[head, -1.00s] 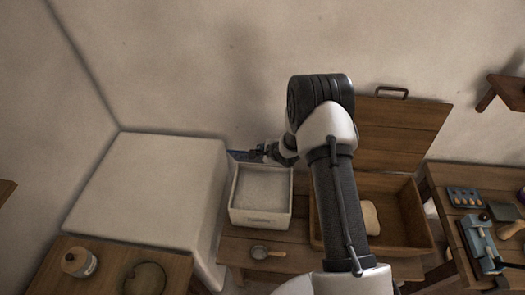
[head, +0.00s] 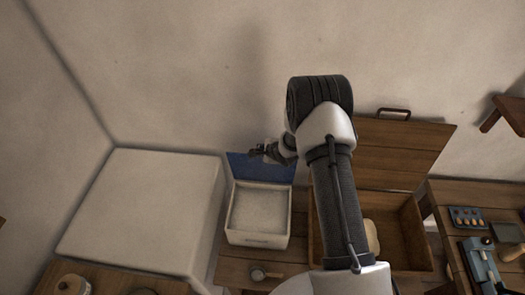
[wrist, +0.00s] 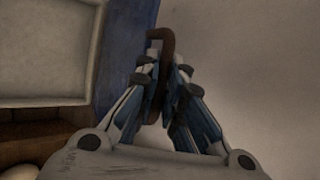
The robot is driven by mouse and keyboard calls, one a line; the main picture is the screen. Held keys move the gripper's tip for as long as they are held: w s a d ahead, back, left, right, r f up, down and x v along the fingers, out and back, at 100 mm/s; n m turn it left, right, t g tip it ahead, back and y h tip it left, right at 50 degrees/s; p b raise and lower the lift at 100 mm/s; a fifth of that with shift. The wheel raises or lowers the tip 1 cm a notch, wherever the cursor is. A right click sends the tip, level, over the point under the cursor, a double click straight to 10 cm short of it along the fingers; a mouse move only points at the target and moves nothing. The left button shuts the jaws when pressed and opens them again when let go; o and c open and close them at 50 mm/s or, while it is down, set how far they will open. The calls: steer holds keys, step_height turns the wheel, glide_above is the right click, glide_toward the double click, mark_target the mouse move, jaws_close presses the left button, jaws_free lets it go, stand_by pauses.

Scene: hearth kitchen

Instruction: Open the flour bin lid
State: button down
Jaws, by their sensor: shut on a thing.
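The flour bin (head: 240,238) is a white box on the wooden counter, filled with pale flour (head: 260,213). Its blue lid (head: 246,168) stands raised at the bin's back edge, its face showing to the head camera. The bin's rim also shows in the wrist view (wrist: 50,101), with the blue lid (wrist: 124,45) beside it. My gripper (head: 268,152) is at the top of the lid. In the wrist view my gripper (wrist: 166,85) is shut on a brown loop handle (wrist: 161,38). The fingers partly hide the handle.
A wooden bin (head: 405,235) with its lid (head: 400,150) raised stands right of the flour bin, partly behind my arm. A large white block (head: 140,210) is at left. The wall is close behind.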

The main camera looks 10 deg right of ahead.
steer(key=c, duration=1.7)
jaws_free()
steer(key=v, duration=1.2)
